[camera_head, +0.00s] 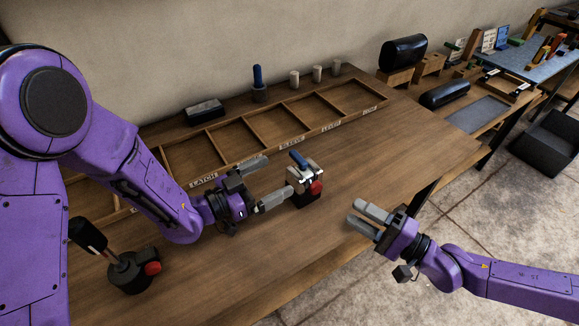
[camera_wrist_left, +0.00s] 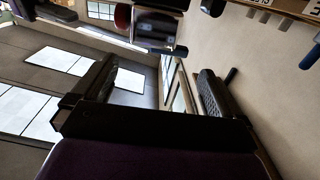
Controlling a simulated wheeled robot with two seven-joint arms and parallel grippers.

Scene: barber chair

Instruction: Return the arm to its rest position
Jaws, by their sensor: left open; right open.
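My left gripper (camera_head: 262,182) is above the wooden table, its two grey fingers spread and nothing between them. A small block-like device (camera_head: 305,187) with a blue lever and a red knob stands on the table just to the right of its fingertips; it also shows at the top of the left wrist view (camera_wrist_left: 160,28). I cannot tell whether a fingertip touches it. My right gripper (camera_head: 362,218) is open and empty, off the table's right front edge. The purple left arm reaches in from the left, the right arm from the lower right.
A labelled wooden compartment tray (camera_head: 272,146) runs along the back of the table (camera_head: 400,135). Behind it stand a black box (camera_head: 204,111), a blue-handled tool (camera_head: 258,82) and several small cylinders. A black device with a red knob (camera_head: 130,271) stands front left. The table's right part is clear.

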